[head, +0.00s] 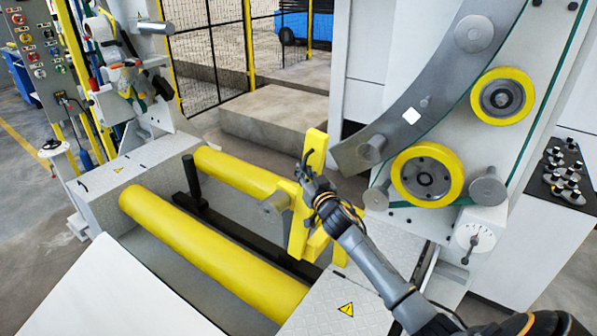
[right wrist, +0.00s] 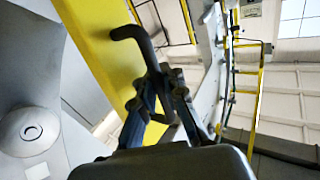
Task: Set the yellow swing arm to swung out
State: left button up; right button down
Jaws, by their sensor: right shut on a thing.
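The yellow swing arm (head: 316,152) stands roughly upright in the head view, at the right end of a yellow roller (head: 235,171). My right gripper (head: 308,180) reaches it from the lower right and covers part of it. In the right wrist view the yellow arm (right wrist: 95,40) runs down from the top, with a dark bent handle (right wrist: 128,32) beside it. The right gripper's fingers (right wrist: 152,95) are shut on the lower part of this handle. The exact contact is partly hidden by the gripper. My left gripper is not in view.
A longer yellow roller (head: 210,252) lies in front, between grey end blocks. A white machine panel with yellow wheels (head: 427,174) and a curved grey plate (head: 430,95) rises close on the right. A control panel (head: 38,55) stands at the far left.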

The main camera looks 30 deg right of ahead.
jog(key=s+d+f+m+t+h+b, duration=0.1)
jog(key=s+d+f+m+b, duration=0.1)
jog(key=s+b, duration=0.4)
jog(key=s+d+f+m+t+h+b, duration=0.2)
jog(key=s+d+f+b, duration=0.2)
jog(key=s, duration=0.5)
jog(key=s+d+f+m+t+h+b, duration=0.1)
jog(key=s+d+f+m+t+b, duration=0.1)
jog(key=s+f+b, duration=0.5)
jog(key=shift+s+d+b, duration=0.35)
jog(key=shift+d+b, duration=0.1)
jog(key=shift+d, duration=0.1)
jog(key=shift+f, duration=0.2)
jog(key=c, duration=1.7)
grip_release()
jog(key=shift+s+d+r, duration=0.1)
jog(key=shift+s+r, duration=0.05)
jog(key=shift+s, duration=0.15)
jog(key=v, duration=1.2)
